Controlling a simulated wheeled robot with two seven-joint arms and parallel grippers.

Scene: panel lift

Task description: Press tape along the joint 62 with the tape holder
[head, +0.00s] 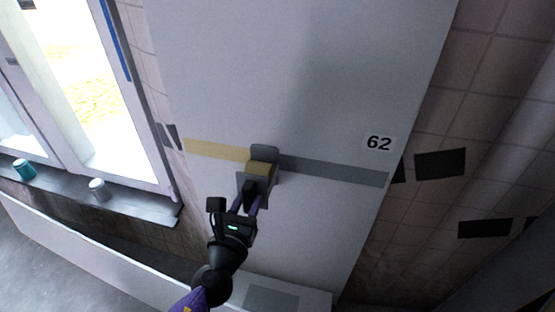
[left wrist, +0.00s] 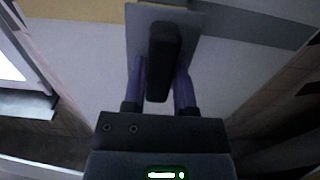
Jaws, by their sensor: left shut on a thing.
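The white panel (head: 300,70) stands upright, with a label 62 (head: 379,143) at its right side. The joint (head: 335,171) shows as a grey band to the right of the tape holder, and a tan tape strip (head: 213,150) covers the band to the left. My left gripper (head: 251,203) is shut on the tape holder (head: 263,165), a grey piece with a tan roll, which lies over the band. In the left wrist view the holder's dark handle (left wrist: 163,60) sits between the purple fingers. Whether the roll touches the panel cannot be told. My right gripper is out of view.
A window (head: 85,95) is at the left, with a teal can (head: 24,169) and a pale can (head: 98,188) on its sill (head: 140,209). Tiled wall (head: 500,80) with dark patches lies to the right. The panel in front is clear.

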